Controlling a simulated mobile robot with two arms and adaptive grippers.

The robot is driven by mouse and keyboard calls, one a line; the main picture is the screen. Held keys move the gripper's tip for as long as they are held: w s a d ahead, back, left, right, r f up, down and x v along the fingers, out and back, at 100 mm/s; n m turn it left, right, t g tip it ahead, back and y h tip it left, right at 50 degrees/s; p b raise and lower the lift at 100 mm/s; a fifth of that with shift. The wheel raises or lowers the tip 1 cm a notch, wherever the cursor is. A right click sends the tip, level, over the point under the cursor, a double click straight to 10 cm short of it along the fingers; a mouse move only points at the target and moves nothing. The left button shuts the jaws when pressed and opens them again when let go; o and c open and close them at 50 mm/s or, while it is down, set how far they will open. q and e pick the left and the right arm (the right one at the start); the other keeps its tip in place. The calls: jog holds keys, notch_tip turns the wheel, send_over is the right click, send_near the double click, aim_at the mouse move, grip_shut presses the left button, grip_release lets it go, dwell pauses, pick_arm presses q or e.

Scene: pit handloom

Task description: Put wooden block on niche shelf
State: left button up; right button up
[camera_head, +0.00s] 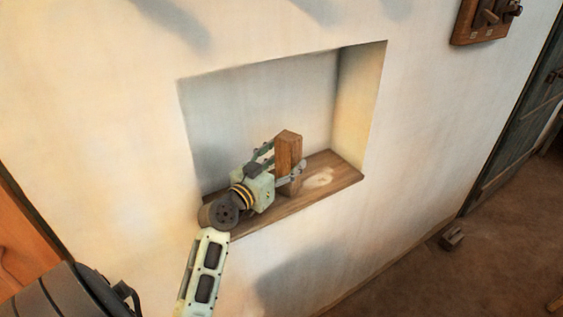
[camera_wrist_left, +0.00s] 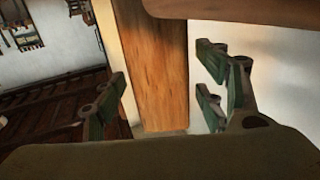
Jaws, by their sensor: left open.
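The wooden block (camera_head: 289,148) stands upright on the wooden board of the niche shelf (camera_head: 333,177), inside the wall recess. My left gripper (camera_head: 279,163) is open at the block, with its fingers on either side of it. In the left wrist view the block (camera_wrist_left: 160,70) stands between the open green-padded fingers (camera_wrist_left: 162,98), with gaps visible on both sides. The gripper hides part of the block's lower end in the head view. My right gripper is not in view.
The niche's side wall (camera_head: 360,100) rises to the right of the block. A wooden wall fitting (camera_head: 480,22) hangs at the upper right. A small block-like object (camera_head: 452,238) lies on the floor near a dark door (camera_head: 515,115). The shelf's right end is clear.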

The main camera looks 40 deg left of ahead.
pick_arm(q)
jog(key=shift+r, duration=0.25)
jog(key=s+b, duration=0.4)
jog(key=s, duration=0.8)
jog(key=shift+f, duration=0.15)
